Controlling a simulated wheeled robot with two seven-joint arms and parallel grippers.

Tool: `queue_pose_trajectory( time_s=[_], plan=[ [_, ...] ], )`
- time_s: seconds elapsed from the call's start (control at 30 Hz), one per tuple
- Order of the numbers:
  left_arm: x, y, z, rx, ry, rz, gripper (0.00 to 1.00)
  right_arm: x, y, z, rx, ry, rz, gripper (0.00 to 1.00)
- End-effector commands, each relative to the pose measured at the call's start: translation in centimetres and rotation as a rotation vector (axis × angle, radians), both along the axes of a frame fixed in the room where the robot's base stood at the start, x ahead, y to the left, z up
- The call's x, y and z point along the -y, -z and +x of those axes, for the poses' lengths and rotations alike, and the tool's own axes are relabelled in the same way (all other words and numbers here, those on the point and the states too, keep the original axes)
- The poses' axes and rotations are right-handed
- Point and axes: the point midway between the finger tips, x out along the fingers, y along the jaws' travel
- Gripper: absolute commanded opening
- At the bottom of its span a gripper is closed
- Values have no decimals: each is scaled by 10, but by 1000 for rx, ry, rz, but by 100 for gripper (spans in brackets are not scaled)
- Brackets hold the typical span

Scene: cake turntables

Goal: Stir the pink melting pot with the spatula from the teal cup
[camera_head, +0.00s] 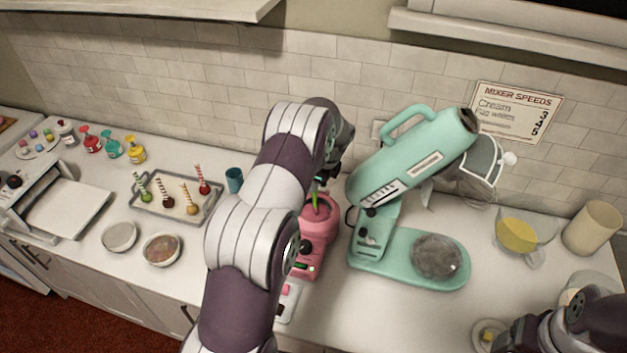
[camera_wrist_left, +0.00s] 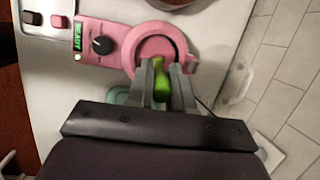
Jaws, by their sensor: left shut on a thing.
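The pink melting pot (camera_head: 316,217) stands on the counter in the middle, left of the teal mixer. In the left wrist view the pot's round rim (camera_wrist_left: 186,38) and its front panel with a knob and a lit green display show. My left gripper (camera_wrist_left: 163,72) is over the pot, shut on the green spatula (camera_wrist_left: 161,83). The spatula (camera_head: 315,197) also shows at the pot's opening in the head view, its lower end hidden inside the pot. The teal cup (camera_head: 234,180) stands upright left of my left arm, with nothing seen sticking out. My right gripper (camera_head: 503,338) is partly in view at the lower right.
The teal stand mixer (camera_head: 412,160) stands close to the pot's right. A tray of cake pops (camera_head: 176,198) and two bowls (camera_head: 162,249) are on the left. A glass bowl (camera_head: 519,238) and a beige canister (camera_head: 593,227) are on the right.

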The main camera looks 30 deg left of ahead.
Motion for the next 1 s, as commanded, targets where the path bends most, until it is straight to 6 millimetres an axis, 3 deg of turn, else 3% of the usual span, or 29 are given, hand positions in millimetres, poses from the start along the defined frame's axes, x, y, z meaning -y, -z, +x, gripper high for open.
queue_pose_trajectory(
  time_s=[0.37, 0.7, 1.0],
  plan=[
    [0, -2, 0, 0, 0, 0, 0, 0, -2, 0, 0, 0, 0, 72],
    [0, -41, 0, 0, 0, 0, 0, 0, -32, 0, 0, 0, 0, 72],
    [0, -40, 0, 0, 0, 0, 0, 0, -30, 0, 0, 0, 0, 72]
  ],
)
